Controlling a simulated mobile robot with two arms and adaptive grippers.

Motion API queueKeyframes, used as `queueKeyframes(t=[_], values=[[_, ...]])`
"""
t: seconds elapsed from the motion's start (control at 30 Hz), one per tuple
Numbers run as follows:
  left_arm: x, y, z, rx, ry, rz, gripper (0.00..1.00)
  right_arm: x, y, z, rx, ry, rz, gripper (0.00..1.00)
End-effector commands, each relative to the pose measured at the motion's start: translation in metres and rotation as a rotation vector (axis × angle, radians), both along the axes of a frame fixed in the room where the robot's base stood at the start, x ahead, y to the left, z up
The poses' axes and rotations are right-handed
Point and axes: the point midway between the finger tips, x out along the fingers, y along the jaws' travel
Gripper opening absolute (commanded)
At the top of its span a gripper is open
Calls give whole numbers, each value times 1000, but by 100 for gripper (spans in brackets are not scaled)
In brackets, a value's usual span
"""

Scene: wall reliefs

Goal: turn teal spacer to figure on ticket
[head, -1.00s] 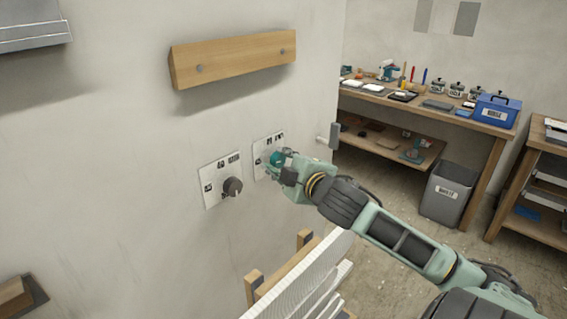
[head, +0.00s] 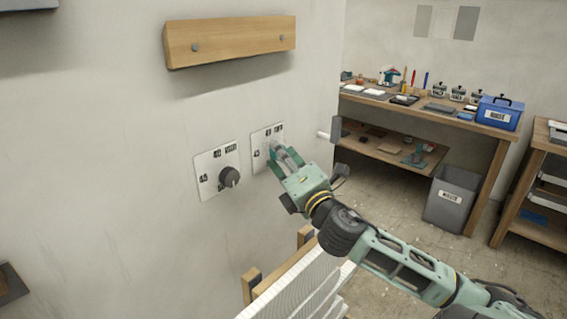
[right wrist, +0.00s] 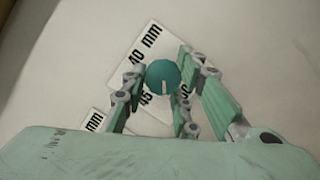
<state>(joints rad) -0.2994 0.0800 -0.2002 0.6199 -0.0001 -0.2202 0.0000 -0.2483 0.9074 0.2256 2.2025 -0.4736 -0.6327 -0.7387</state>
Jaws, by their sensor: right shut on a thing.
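The teal spacer (right wrist: 163,75) is a round knob on a white plate (right wrist: 142,55) fixed to the wall. A pale mark on its face points towards the bottom of the right wrist view. The plate bears figures, among them 40 mm and 45; others are partly hidden by my fingers. My right gripper (head: 279,152) reaches the same plate (head: 258,138) in the head view and is shut on the teal spacer, with its fingers (right wrist: 160,95) on both sides of it. I cannot make out a ticket. My left gripper is not in view.
A dark knob (head: 229,177) sits on another figured plate (head: 205,163) just left. A wooden rail (head: 230,40) is above. A wooden rack with white slats (head: 300,285) stands below. A workbench (head: 400,107) and a grey bin (head: 451,200) are at the right.

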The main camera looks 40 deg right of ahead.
Motion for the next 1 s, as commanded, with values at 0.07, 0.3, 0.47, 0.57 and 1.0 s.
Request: queueKeyframes(t=[0.07,0.3,0.47,0.57,1.0], values=[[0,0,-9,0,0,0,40,0,-1,5,-87,-25,-2,1],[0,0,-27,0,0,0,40,-1,-1,3,-314,-43,-3,1],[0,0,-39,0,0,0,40,-1,-1,2,-465,-56,-4,1],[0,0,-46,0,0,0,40,-1,-1,1,-552,-64,-4,1],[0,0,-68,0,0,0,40,-1,-2,0,-824,-85,-5,1]])
